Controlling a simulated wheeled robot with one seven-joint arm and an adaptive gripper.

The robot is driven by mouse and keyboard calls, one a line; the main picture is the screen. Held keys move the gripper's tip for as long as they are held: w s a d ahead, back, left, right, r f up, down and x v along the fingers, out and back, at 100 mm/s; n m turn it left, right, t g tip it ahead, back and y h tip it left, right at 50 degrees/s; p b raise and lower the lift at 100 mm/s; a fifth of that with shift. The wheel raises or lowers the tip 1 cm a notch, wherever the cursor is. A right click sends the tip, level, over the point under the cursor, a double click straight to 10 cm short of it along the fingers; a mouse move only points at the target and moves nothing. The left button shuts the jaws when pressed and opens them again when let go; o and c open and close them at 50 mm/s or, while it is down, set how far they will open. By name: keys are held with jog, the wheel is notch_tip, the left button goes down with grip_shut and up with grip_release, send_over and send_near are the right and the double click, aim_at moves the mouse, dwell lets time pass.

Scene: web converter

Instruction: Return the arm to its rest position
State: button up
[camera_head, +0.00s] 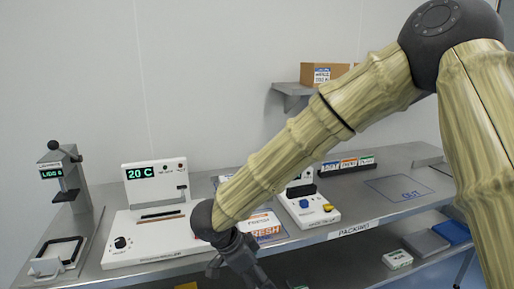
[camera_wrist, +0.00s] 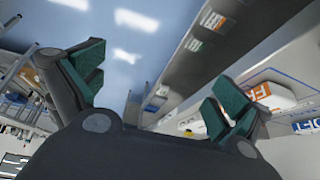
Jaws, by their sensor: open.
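My arm (camera_head: 290,150), in a bamboo-like finish with dark joints, reaches from the upper right down to the left across the head view. The visible part of my gripper (camera_head: 243,262) hangs at the bottom of the head view, in front of the bench's front edge; its fingertips are not clear there. In the wrist view my gripper (camera_wrist: 155,95) has its two green-padded fingers wide apart, with nothing between them.
A steel bench (camera_head: 400,160) holds a white sealer reading 20 C (camera_head: 153,187), a lidding press (camera_head: 66,180) at left and a white device with coloured buttons (camera_head: 309,208). A wall shelf bears a cardboard box (camera_head: 322,73). The OUT area (camera_head: 398,188) is bare.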

jog(key=s+d+f+n+t, duration=0.1)
jog(key=s+d+f+n, duration=0.1)
jog(key=d+f, duration=0.5)
jog(key=s+d+f+n+t+y, duration=0.1)
jog(key=d+f+n, duration=0.2)
jog(key=f, duration=0.7)
jog(key=s+d+f+n, duration=0.2)
jog(key=d+f, duration=0.3)
jog(key=f, duration=0.4)
jog(key=s+d+f+n+g+y, duration=0.1)
jog(key=s+f, duration=0.3)
jog(key=s, duration=0.4)
jog(key=s+d+f+n+g+y, duration=0.1)
jog(key=s+d+f+n+g, duration=0.1)
jog(key=s, duration=0.7)
jog(key=s+d+f+n+g+y, duration=0.1)
jog(key=s+d+f+n+y, duration=0.1)
jog(key=s+f, duration=0.4)
jog(key=s+d+n, duration=0.1)
jog(key=s+d, duration=0.1)
jog(key=shift+s+d, duration=0.4)
